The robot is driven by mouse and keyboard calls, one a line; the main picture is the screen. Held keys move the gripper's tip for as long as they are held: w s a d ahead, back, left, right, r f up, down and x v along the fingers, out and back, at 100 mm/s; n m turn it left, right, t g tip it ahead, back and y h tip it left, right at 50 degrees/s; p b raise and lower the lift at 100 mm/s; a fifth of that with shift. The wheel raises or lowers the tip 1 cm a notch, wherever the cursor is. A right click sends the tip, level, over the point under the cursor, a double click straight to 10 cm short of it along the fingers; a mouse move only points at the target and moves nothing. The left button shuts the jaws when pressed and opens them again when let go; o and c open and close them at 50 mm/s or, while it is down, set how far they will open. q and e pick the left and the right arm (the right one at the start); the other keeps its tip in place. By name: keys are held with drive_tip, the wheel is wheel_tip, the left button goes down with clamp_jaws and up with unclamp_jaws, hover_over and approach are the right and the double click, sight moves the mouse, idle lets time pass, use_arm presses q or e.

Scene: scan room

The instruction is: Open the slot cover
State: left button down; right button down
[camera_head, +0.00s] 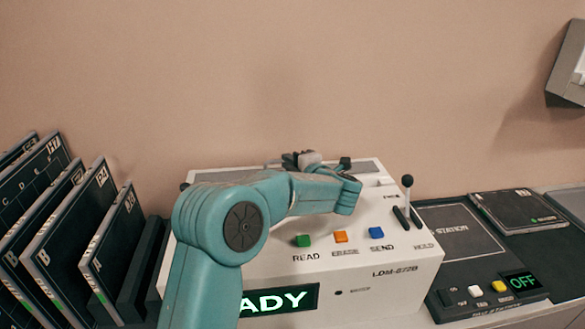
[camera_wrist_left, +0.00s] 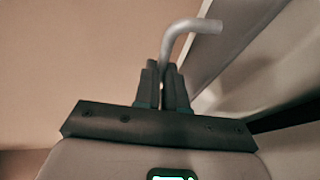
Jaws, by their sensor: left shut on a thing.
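The white machine (camera_head: 375,275) marked LDM-072B stands in the middle of the head view. My left arm reaches across its top from the lower left. My left gripper (camera_head: 291,160) is at the machine's back top edge, mostly hidden behind my own arm. In the left wrist view my left gripper (camera_wrist_left: 172,72) is shut on a bent grey handle (camera_wrist_left: 180,36), which rises from between the fingers and bends right. I cannot make out the slot cover itself or how far open it stands. My right gripper is in neither view.
Green (camera_head: 302,241), orange (camera_head: 341,236) and blue (camera_head: 376,232) buttons and a black-knobbed lever (camera_head: 407,188) are on the machine. Dark cartridges (camera_head: 65,245) stand in a rack at left. A dark station (camera_head: 480,245) and a flat cartridge (camera_head: 517,211) are at right.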

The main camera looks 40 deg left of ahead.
use_arm(q)
drive_tip(key=shift+w+a, duration=0.15)
drive_tip(key=shift+a, duration=0.05)
drive_tip(key=c, duration=1.2)
unclamp_jaws()
drive_tip(key=b+v, duration=0.1)
drive_tip(key=v, duration=1.5)
drive_tip(key=shift+d, duration=0.15)
drive_tip(key=shift+d, duration=0.1)
